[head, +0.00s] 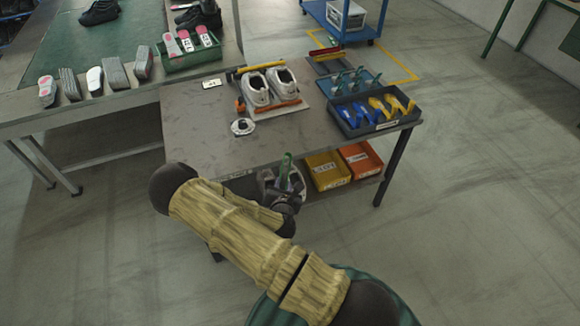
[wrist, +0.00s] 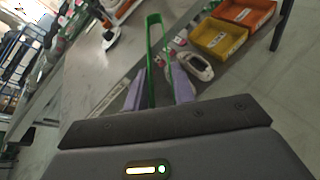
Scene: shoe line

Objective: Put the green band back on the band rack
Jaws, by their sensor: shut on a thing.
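The green band (wrist: 149,50) is a narrow upright loop between the pale purple fingers of my gripper (wrist: 158,88) in the wrist view. My gripper is shut on it. In the head view the green band (head: 286,167) sticks up from my gripper (head: 284,184), just off the near edge of the worktable. A low stand with coloured bars (head: 326,54) lies at the table's far right corner, well away from my gripper. It may be the band rack, but it is too small to be sure. My arm hides part of the table front.
The worktable (head: 195,125) carries white shoes (head: 270,86) on a board, a teal pegged tray (head: 353,84) and a dark tray (head: 350,122) of blue and yellow pieces. A yellow bin (head: 327,170) and an orange bin (head: 361,160) sit below. The table's near left is mostly bare.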

